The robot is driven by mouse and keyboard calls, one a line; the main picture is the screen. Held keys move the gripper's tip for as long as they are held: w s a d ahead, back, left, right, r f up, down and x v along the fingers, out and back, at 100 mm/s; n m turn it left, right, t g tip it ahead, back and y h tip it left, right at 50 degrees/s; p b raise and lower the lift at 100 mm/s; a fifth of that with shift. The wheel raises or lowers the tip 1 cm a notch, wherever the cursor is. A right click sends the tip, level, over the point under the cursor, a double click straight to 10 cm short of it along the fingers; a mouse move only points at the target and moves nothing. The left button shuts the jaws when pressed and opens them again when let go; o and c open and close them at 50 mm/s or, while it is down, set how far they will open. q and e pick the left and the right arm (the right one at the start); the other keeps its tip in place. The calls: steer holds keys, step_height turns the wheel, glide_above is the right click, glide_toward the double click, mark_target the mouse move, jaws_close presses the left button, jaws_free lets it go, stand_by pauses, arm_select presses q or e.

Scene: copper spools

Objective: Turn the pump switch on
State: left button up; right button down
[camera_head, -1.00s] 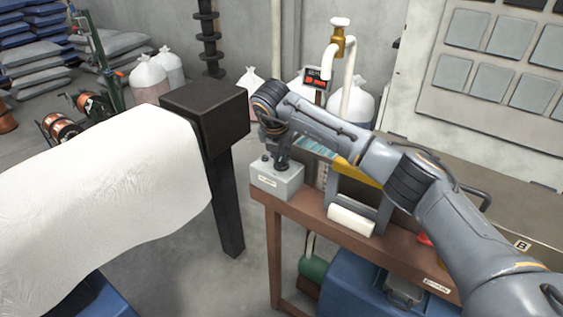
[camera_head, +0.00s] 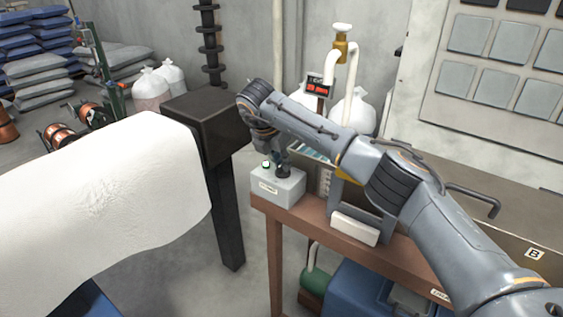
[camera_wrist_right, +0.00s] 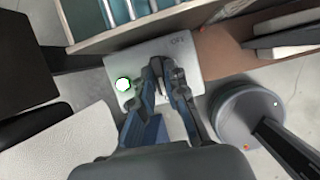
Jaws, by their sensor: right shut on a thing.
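The pump switch box (camera_head: 278,187) is a small light grey box with a label on its front, at the left end of the brown bench. A round indicator (camera_head: 266,165) on its top is lit green-white; it also shows in the wrist view (camera_wrist_right: 123,85). My right gripper (camera_head: 283,172) points down onto the box top. In the wrist view its fingers (camera_wrist_right: 166,68) are close together around the switch, which they mostly hide. An "ON" marking (camera_wrist_right: 180,40) shows on the box beyond the fingertips. My left gripper is not in view.
A dark post (camera_head: 225,215) and a white-covered shape (camera_head: 95,205) stand to the left.

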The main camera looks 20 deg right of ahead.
steer(key=shift+w+r, duration=0.1)
steer(key=shift+r, duration=0.1)
steer(key=c, duration=1.4)
jaws_free()
steer(key=shift+f, duration=0.1)
steer(key=shift+o, duration=0.2)
steer(key=v, duration=1.2)
